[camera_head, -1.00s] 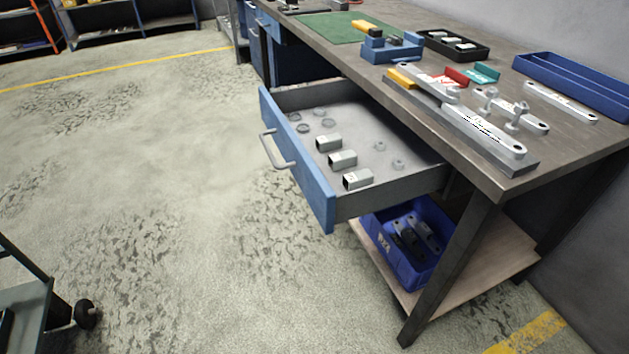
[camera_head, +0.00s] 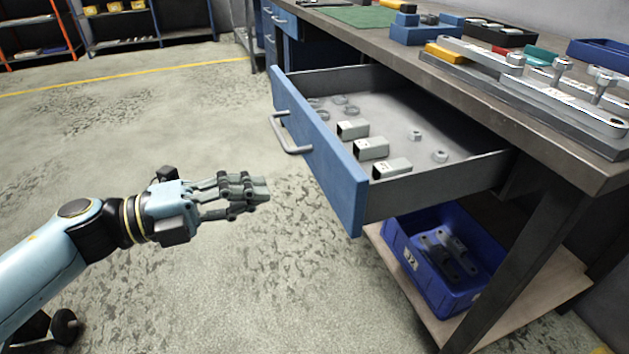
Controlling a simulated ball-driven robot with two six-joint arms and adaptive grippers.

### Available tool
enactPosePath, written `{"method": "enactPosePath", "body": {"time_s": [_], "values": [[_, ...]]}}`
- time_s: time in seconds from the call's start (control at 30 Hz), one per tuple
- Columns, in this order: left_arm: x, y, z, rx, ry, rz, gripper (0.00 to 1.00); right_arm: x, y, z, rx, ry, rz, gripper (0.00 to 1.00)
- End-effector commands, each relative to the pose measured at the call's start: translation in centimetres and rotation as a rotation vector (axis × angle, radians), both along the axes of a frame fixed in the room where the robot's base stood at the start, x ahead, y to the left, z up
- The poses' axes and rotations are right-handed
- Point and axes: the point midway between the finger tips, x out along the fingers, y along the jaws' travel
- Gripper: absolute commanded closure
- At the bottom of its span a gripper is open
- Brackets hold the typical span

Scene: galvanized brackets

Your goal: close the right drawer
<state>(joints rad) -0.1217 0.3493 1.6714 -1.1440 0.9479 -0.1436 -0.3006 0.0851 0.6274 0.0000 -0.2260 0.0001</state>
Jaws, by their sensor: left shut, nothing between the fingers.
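The right drawer (camera_head: 335,167) is pulled well out from under the workbench. It has a blue front and a grey bar handle (camera_head: 285,133). Inside lie several square metal tubes (camera_head: 371,148) and some nuts and rings. My left gripper (camera_head: 262,190) is in front of the drawer, to the left of its blue front and apart from it. Its fingers are shut and empty, and point right toward the drawer front. My right gripper is not in view.
The workbench top (camera_head: 460,65) holds brackets on a grey plate and several bins. A blue crate (camera_head: 440,262) with dark parts stands on the lower shelf (camera_head: 405,285). The floor left of the drawer is clear. Shelving stands at the back left.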

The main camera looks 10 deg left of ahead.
Motion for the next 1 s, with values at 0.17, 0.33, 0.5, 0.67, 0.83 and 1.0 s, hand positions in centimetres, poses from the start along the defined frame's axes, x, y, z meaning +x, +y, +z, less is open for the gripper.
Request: {"method": "enactPosePath", "body": {"time_s": [0.17,0.33,0.5,0.67,0.83,1.0], "values": [[2.3,-3.4,0.1,-0.006,-0.002,0.001,1.0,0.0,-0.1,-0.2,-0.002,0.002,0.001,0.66],[4.0,-5.8,0.0,-0.005,0.0,0.001,1.0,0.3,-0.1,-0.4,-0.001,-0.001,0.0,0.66],[4.9,-7.2,-0.1,-0.002,0.001,0.001,1.0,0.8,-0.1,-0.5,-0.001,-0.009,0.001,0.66],[5.2,-7.6,-0.1,-0.001,0.002,0.001,1.0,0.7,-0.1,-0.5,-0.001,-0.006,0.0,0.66],[5.2,-7.6,-0.1,-0.001,0.002,0.001,1.0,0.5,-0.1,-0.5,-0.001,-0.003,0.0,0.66],[5.2,-7.6,-0.1,-0.001,0.002,0.001,1.0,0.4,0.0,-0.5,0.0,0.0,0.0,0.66]]}}
